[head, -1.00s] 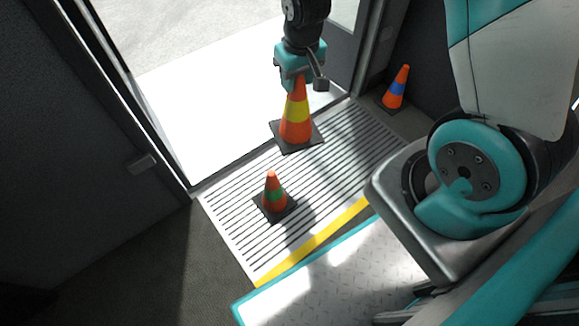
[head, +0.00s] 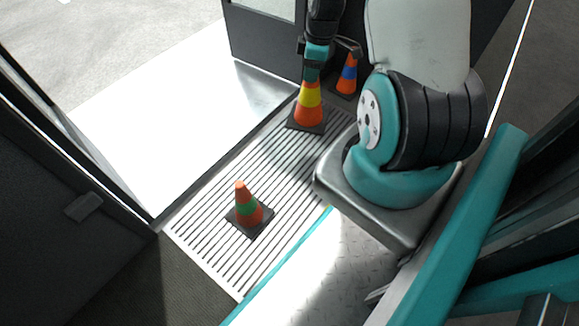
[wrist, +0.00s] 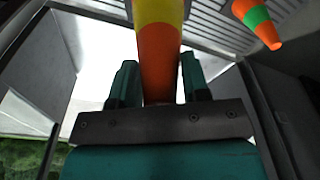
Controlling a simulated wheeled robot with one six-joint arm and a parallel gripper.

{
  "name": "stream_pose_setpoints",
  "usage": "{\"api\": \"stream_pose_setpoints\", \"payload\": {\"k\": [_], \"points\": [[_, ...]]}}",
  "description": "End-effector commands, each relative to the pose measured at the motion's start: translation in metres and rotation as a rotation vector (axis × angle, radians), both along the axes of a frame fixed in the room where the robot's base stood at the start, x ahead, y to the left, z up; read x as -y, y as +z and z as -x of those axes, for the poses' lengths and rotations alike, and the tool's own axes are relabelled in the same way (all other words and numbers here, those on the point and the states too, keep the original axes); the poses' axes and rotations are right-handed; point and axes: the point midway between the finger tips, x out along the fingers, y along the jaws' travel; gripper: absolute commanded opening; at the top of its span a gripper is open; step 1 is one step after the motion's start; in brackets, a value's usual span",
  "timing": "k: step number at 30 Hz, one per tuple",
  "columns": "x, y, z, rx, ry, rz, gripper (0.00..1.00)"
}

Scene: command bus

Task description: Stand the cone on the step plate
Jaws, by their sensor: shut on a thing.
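The orange cone with a yellow band (head: 309,104) stands upright on its dark square base at the far end of the ribbed step plate (head: 285,165). I cannot tell whether its base touches the plate. My gripper (head: 313,74) is shut on the cone's tip from above. In the wrist view the cone (wrist: 160,62) lies between the two teal fingers (wrist: 158,88), and its base is out of frame. A smaller orange cone with a green band (head: 247,205) stands on the nearer part of the plate.
An orange cone with a blue band (head: 347,75) stands on the dark floor just right of my gripper. A bright open doorway (head: 150,130) lies left of the plate. A dark door panel (head: 262,45) is behind. The plate's middle is clear.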

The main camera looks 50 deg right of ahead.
Motion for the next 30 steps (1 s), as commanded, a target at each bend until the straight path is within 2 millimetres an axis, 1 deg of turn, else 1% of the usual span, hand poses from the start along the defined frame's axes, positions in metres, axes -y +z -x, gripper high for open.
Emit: {"api": "stream_pose_setpoints", "payload": {"k": [1, 4, 12, 15, 18, 23, 25, 30], "points": [[0.001, -0.012, 0.001, -0.001, 0.006, -0.002, 0.0], [0.0, -0.037, 0.001, -0.001, 0.01, -0.003, 0.0], [-0.001, -0.115, 0.0, -0.002, 0.011, -0.002, 0.0], [-0.001, -0.137, 0.0, 0.0, 0.011, -0.001, 0.0], [0.0, -0.15, 0.0, 0.0, 0.011, 0.0, 0.0], [-0.001, -0.158, 0.0, 0.0, 0.011, 0.0, 0.0], [-0.001, -0.166, 0.0, 0.0, 0.011, -0.001, 0.0], [-0.001, -0.195, 0.0, 0.0, 0.011, -0.001, 0.0]]}}
